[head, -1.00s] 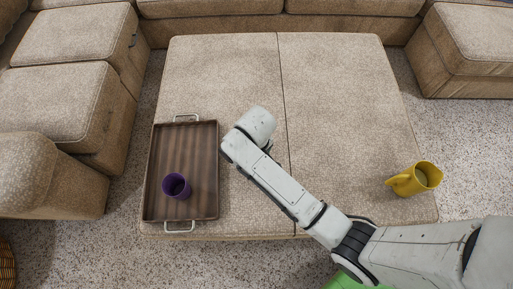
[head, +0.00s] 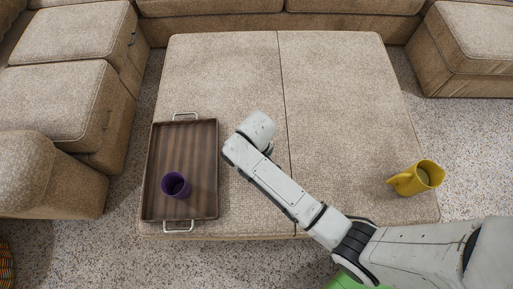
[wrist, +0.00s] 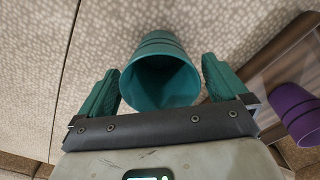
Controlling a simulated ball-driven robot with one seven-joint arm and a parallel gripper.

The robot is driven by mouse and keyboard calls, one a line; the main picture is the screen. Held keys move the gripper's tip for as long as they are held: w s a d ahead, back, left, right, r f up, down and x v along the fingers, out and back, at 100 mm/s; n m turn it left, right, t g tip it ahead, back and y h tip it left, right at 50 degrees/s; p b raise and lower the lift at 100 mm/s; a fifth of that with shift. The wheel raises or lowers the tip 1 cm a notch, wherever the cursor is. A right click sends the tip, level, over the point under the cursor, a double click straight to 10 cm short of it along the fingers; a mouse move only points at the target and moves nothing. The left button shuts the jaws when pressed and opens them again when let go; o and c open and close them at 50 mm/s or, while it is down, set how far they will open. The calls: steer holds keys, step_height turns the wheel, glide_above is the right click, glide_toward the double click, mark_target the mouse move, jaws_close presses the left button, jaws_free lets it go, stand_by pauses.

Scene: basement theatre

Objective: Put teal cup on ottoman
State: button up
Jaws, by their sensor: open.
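The teal cup (wrist: 160,48) shows in the wrist view with its mouth toward the camera, over the beige ottoman fabric. It lies between the two fingers of my gripper (wrist: 160,66), which are open, one on each side and close to its wall. Whether the cup's base rests on the fabric is hard to tell. In the head view the cup and fingers are hidden behind my arm. The ottoman (head: 340,110) is a wide beige padded block with a seam down the middle; my arm reaches over its left half, right of the tray.
A dark wooden tray (head: 196,150) with metal handles lies on the ottoman's left side. A purple cup (head: 175,185) stands in it and also shows in the wrist view (wrist: 298,118). A yellow pitcher (head: 408,181) stands at the front right. The ottoman's back is clear.

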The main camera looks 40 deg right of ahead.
step_height(320, 180, up, 12)
steer(key=p, duration=0.3)
steer(key=shift+r+p, duration=0.15)
steer(key=shift+p, duration=0.2)
steer(key=s+d+r+m, duration=0.1)
steer(key=s+d, duration=0.3)
steer(key=s, duration=0.4)
steer(key=s+d+r+m+t, duration=0.1)
steer(key=s+d, duration=0.2)
steer(key=s, duration=0.5)
steer(key=shift+s+d+r, duration=0.2)
steer(key=shift+d, duration=0.2)
steer(key=shift+s, duration=0.1)
